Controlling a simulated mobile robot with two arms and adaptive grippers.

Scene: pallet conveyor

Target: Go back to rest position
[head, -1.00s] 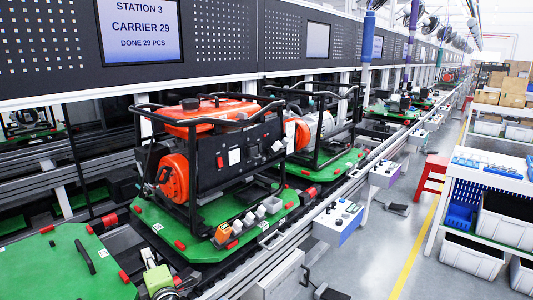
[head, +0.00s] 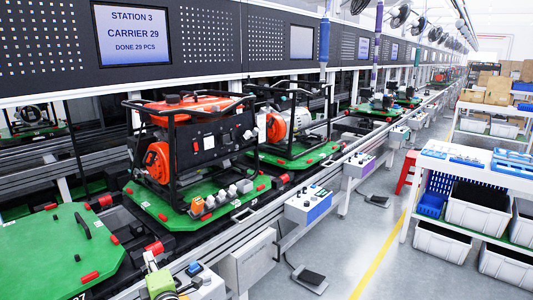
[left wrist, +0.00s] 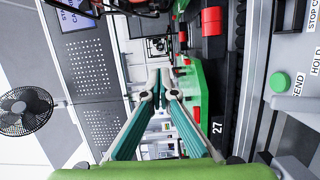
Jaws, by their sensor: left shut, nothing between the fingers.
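My left gripper (head: 151,262) shows at the bottom edge of the head view, a green and grey shape beside the near side of the conveyor. In the left wrist view its two teal and grey fingers (left wrist: 160,78) come together at the tips, with nothing held between them. It is apart from the orange and black generator (head: 190,145), which sits in a black frame on a green carrier pallet (head: 165,212). An empty green pallet (head: 55,255) lies to the left, closer to me. My right gripper is in neither view.
A second generator (head: 285,125) stands farther along the line. Control boxes (head: 310,207) line the conveyor's near side. A foot pedal (head: 309,278) lies on the floor. A rack with bins (head: 475,215) and a red stool (head: 407,172) stand right. The aisle with the yellow line (head: 380,260) is open.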

